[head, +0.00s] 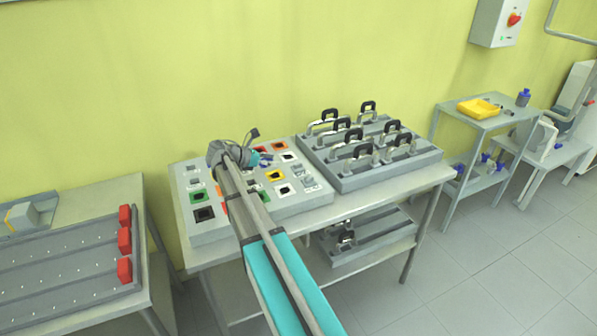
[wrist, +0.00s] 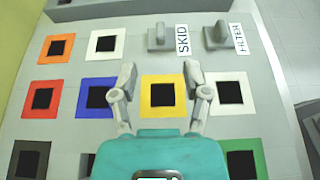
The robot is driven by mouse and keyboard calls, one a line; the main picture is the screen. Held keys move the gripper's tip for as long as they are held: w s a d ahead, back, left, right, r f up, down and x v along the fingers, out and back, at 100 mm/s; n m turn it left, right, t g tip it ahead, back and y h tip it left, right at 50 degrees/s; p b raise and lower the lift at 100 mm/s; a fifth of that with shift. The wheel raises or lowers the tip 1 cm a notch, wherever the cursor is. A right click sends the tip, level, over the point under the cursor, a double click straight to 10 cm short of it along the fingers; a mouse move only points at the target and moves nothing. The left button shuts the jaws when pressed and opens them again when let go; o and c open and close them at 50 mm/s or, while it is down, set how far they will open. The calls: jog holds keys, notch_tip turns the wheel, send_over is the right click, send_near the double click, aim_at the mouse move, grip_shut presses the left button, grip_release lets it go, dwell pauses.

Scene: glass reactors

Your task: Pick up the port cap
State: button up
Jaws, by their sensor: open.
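My gripper (wrist: 160,72) is open and empty, with its two fingers spread above the grey board (wrist: 72,70). A yellow-framed black square opening (wrist: 162,95) shows between and below the fingers. Two small grey upright-tabbed pieces stand on the board ahead of the fingers: one beside the SKID label (wrist: 160,38), the other beside the FILTER label (wrist: 217,37). I cannot tell whether either is the port cap, and nothing else is clearly a cap. In the head view my gripper (head: 264,157) is over the board, which my arm partly hides.
Other black openings have orange (wrist: 57,47), white, red, blue and green frames. Right of the board stands a grey rack (head: 385,175) with several black-handled clamps. A table with red blocks (head: 125,243) is at left. A shelf with a yellow tray (head: 478,108) stands farther right.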

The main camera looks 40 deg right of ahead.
aim_at(299, 163)
jog(key=shift+b+x, duration=1.05)
jog(key=shift+x, duration=2.1)
jog(key=shift+f, duration=0.1)
jog(key=b+x, duration=0.1)
jog(key=x, duration=0.1)
jog(key=b+x, duration=0.1)
jog(key=x, duration=0.1)
jog(key=shift+a+f, duration=0.1)
jog(key=shift+f, duration=0.2)
jog(key=shift+s+d+f, duration=0.15)
jog(key=shift+d, duration=0.4)
grip_shut()
